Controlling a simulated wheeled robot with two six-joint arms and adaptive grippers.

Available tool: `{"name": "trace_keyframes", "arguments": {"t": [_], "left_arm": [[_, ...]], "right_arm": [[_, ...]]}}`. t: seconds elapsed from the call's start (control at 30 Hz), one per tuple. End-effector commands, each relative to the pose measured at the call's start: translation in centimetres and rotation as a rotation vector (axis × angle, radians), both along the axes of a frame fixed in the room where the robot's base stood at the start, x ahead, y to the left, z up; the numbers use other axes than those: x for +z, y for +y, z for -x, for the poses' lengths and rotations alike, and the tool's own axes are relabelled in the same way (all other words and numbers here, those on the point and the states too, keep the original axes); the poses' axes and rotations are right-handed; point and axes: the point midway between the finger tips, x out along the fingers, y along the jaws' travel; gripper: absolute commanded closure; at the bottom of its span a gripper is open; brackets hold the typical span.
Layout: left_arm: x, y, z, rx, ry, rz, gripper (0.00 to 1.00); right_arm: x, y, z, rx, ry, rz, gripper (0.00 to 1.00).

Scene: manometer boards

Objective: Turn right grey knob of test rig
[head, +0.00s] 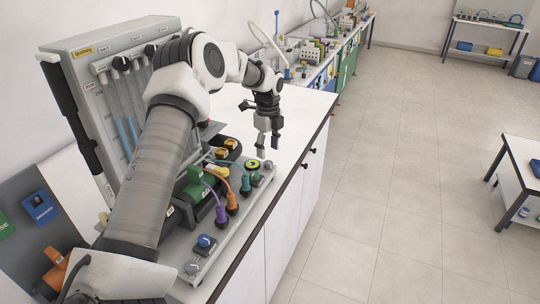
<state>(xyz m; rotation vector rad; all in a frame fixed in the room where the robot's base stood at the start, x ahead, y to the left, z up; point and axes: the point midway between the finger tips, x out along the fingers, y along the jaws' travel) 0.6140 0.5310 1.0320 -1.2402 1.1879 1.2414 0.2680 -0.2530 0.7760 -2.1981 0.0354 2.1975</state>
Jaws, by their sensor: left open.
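The test rig (228,231) is a grey panel with coloured plugs and knobs on the white bench, partly hidden behind my left arm. At its far right end a small grey knob (268,164) sits beside a yellow-green round control (252,164). Another grey knob (192,267) is at the near end, next to a blue knob (205,241). My left gripper (268,147) points down over the far right end of the rig, close to the far grey knob in the picture. It is open and empty; whether it touches the knob I cannot tell. My right gripper is not in view.
A tall grey manometer board (108,72) with tubes stands at the rig's back left. Purple, orange and teal cables rise from the rig. The white bench top (300,112) is clear beyond the gripper. The dark bench edge (262,225) runs along the right.

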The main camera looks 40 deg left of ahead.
Motion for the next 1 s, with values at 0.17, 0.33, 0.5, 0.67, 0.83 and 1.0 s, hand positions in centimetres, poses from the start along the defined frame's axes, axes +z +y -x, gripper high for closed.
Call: {"name": "trace_keyframes", "arguments": {"t": [0.17,0.33,0.5,0.67,0.83,1.0], "left_arm": [[-3.3,0.0,0.1,0.002,0.003,0.001,0.45],[-5.0,0.0,0.0,0.002,0.0,0.0,0.45],[-5.1,0.0,0.0,0.002,-0.001,0.0,0.45],[-5.1,0.0,0.0,0.002,-0.001,0.0,0.87],[-5.2,0.0,0.0,0.002,0.0,0.0,1.0],[-5.2,0.0,0.1,0.011,0.002,0.001,1.0]], "right_arm": [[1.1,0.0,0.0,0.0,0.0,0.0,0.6],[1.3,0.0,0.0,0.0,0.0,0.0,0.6],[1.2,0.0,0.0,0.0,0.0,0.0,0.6],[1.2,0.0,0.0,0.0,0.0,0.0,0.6],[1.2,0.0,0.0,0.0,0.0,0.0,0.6],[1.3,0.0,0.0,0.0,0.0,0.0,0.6]]}}
